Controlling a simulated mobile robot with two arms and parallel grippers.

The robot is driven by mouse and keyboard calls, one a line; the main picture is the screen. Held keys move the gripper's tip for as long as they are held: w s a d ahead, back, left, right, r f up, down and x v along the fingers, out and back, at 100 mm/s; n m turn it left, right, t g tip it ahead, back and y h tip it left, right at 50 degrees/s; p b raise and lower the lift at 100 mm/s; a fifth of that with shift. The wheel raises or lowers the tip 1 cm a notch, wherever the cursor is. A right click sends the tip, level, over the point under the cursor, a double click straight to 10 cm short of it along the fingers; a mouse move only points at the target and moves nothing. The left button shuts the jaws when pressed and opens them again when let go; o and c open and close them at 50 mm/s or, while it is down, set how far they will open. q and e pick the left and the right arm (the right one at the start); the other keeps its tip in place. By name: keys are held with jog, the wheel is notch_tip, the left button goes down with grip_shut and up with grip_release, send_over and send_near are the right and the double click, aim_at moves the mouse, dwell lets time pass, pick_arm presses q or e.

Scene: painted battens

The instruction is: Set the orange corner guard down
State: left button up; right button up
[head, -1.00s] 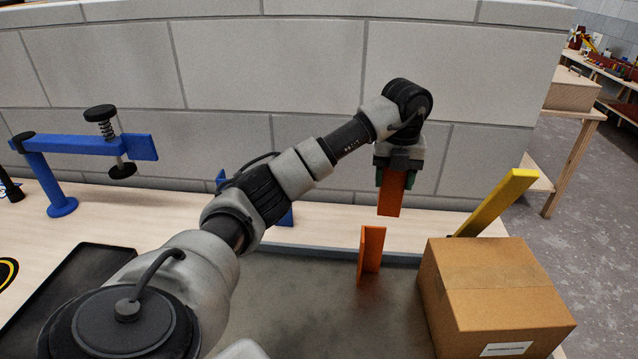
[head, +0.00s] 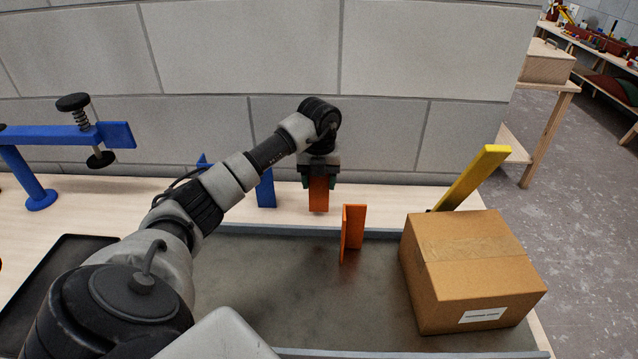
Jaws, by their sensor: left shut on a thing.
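My left gripper (head: 319,181) is shut on an orange corner guard (head: 318,197), which hangs down from the jaws. Its lower end appears over the pale strip of bench behind the grey mat; whether it touches the wood I cannot tell. The upper part is hidden between the fingers. A second orange angled piece (head: 353,229) stands upright near the back edge of the grey mat (head: 290,290), to the right of the held one and apart from it. My right gripper is not in view.
A cardboard box (head: 470,270) stands on the right, with a yellow batten (head: 474,178) leaning behind it. A blue piece (head: 266,188) stands left of the gripper, partly behind my arm. A blue clamp stand (head: 38,180) and a black tray (head: 60,270) are at the left. A block wall rises behind.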

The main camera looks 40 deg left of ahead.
pick_arm(q)
jog(key=shift+f, duration=0.9)
jog(key=o, duration=0.9)
jog(key=shift+f, duration=0.15)
